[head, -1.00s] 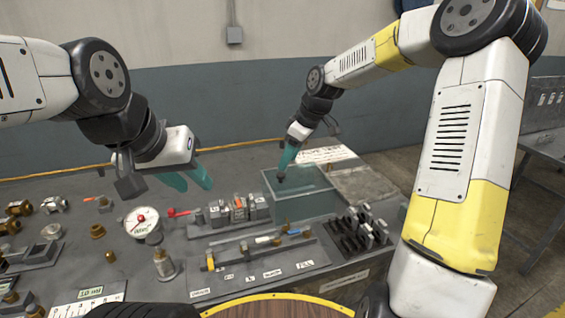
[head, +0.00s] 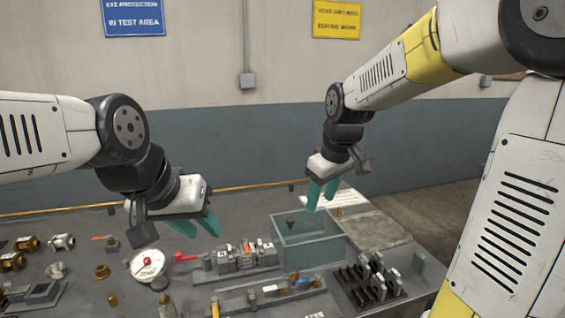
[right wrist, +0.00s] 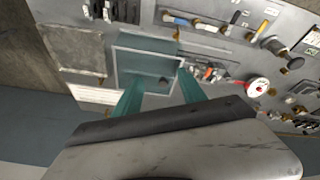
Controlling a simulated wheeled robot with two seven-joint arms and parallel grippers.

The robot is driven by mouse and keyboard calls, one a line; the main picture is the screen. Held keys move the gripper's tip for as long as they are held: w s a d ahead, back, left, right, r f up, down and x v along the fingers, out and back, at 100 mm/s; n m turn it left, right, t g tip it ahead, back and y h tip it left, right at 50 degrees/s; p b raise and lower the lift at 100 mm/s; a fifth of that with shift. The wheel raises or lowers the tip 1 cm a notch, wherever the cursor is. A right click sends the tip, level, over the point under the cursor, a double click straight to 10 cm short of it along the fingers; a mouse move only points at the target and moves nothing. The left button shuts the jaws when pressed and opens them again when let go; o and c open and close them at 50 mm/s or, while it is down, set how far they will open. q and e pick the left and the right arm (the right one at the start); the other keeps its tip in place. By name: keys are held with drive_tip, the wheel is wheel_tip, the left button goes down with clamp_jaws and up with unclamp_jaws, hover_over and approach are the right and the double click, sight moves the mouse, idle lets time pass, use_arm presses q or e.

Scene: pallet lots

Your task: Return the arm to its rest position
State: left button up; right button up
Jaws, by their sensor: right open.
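My right gripper (head: 322,196) is open and empty, raised above the clear teal-walled bin (head: 318,250) on the bench. Its two teal fingers also show apart in the right wrist view (right wrist: 158,92), with the bin (right wrist: 125,65) beyond them. A small dark part (head: 290,224) shows within the bin's outline; it also appears in the right wrist view (right wrist: 163,79). My left gripper (head: 200,226) hangs over the bench at left, its teal fingers apart with nothing seen between them.
A pressure gauge (head: 148,265) with a red lever, a valve block (head: 240,258) and several brass fittings (head: 102,271) lie on the grey bench. A rack of dark slots (head: 368,282) stands right of centre.

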drive_tip(key=s+d+r+m+t, duration=0.1)
drive_tip(key=s+d+m, duration=0.1)
drive_tip(key=s, duration=0.6)
drive_tip(key=s+d+r+m+t, duration=0.1)
drive_tip(key=s+d+r+m, duration=0.1)
drive_tip(key=s+m, duration=0.3)
drive_tip(key=s, duration=0.3)
drive_tip(key=shift+s+d+t+y, duration=0.25)
drive_tip(key=shift+s+t+y, duration=0.05)
drive_tip(key=shift+s+y, duration=0.1)
